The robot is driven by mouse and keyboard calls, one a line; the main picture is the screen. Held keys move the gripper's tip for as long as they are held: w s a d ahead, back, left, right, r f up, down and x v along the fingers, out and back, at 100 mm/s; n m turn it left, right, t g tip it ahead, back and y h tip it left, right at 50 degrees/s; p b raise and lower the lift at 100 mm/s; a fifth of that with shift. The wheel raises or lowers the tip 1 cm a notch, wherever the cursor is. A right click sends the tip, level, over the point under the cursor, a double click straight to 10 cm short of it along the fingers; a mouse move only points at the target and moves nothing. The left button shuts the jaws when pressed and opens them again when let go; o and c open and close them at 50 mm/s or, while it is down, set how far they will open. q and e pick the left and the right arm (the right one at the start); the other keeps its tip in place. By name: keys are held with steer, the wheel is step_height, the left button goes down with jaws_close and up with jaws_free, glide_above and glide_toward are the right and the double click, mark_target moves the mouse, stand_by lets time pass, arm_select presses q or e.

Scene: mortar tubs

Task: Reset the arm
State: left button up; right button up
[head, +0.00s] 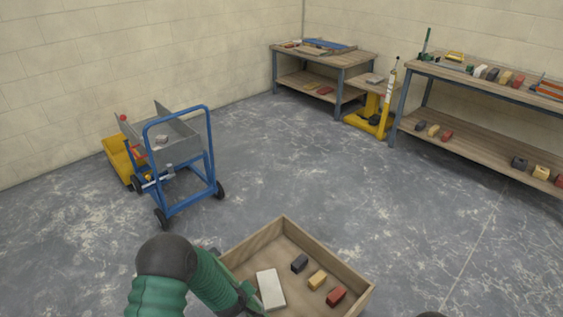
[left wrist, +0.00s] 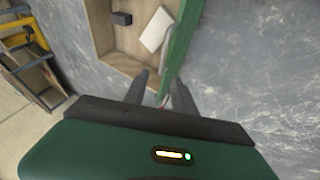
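My left arm comes in from the lower left of the head view, and its green end (head: 246,296) is by the near left side of a wooden crate. In the left wrist view my left gripper (left wrist: 160,82) has its two dark fingers apart. A long green bar (left wrist: 180,45) runs from between them toward the upper right. I cannot tell whether it is part of my right arm or a separate thing, and no grip on it shows. My right gripper is not in view.
The wooden crate (head: 250,242) holds a white block (head: 270,288), a black block (head: 299,263), a yellow block (head: 318,280) and a red block (head: 336,296). A blue-framed cart (head: 183,203) stands left. Workbenches (head: 480,85) line the back. The middle floor is clear.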

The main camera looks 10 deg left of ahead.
arm_select(q)
step_height(320, 180, up, 9)
steer(key=s+m+g, duration=0.1)
steer(key=s+m, duration=0.2)
steer(key=m, duration=0.1)
steer(key=s+a+r+m+g, duration=0.1)
steer(key=s+r+m+g, duration=0.15)
steer(key=s+r, duration=0.5)
steer(key=s+r+m+g, duration=0.1)
steer(key=s+r+m, duration=0.35)
steer(key=s, duration=0.65)
step_height(320, 180, up, 19)
steer(key=p, duration=1.8)
steer(key=shift+w+n, duration=0.25)
steer(key=shift+n, duration=0.05)
steer(key=shift+a+t, duration=0.1)
steer(key=shift+t, duration=0.15)
